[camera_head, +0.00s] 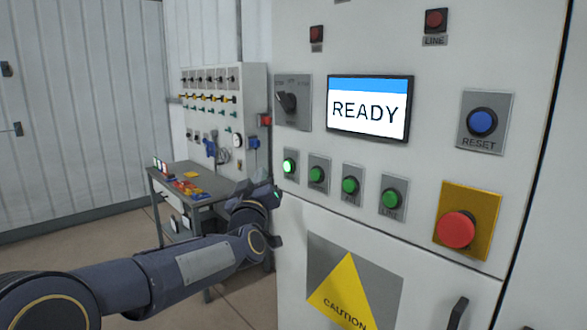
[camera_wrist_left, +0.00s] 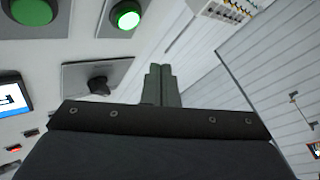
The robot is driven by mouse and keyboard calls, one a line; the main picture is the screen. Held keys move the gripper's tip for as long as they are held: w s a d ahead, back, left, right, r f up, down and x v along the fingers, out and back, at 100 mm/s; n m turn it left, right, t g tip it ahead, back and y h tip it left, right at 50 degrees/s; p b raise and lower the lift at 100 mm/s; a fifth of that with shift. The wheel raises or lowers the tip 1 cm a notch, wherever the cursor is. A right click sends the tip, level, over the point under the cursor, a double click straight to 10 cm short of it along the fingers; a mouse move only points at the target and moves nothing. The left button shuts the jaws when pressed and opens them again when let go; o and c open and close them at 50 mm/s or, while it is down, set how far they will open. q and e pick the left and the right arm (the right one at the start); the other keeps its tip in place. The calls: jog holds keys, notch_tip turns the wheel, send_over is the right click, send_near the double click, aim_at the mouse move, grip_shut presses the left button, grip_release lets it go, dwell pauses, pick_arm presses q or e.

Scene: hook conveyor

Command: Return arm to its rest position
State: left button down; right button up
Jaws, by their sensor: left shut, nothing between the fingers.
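My left arm reaches in from the lower left in the head view. Its gripper (camera_head: 276,196) is beside the left edge of the control cabinet (camera_head: 290,235), just below and left of the lit green button (camera_head: 290,165). In the left wrist view my left gripper (camera_wrist_left: 161,70) has its fingers together with nothing between them. The lit green button also shows there (camera_wrist_left: 126,15), apart from the fingertips. My right gripper is in neither view.
The cabinet has a READY screen (camera_head: 369,108), a rotary switch (camera_head: 289,101), more green buttons (camera_head: 350,186), a blue RESET button (camera_head: 482,122) and a red button (camera_head: 455,230). A grey table (camera_head: 160,184) with small items stands behind my arm, near a valve panel (camera_head: 252,90).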

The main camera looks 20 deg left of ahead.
pick_arm(q)
jog(key=s+d+f+m+g+h, duration=0.2)
jog(key=s+d+f+g+h, duration=0.1)
jog(key=s+f, duration=0.6)
jog(key=s+d+f+m+g+h, duration=0.3)
jog(key=s+d+f+g, duration=0.3)
jog(key=s, duration=0.8)
jog(key=s+d+f+m+g+h, duration=0.3)
jog(key=s+d+f+g+h, duration=0.2)
jog(key=s+f, duration=0.7)
jog(key=d+f, duration=0.1)
jog(key=d, duration=0.1)
jog(key=shift+s+d, duration=0.2)
jog(key=shift+d, duration=0.15)
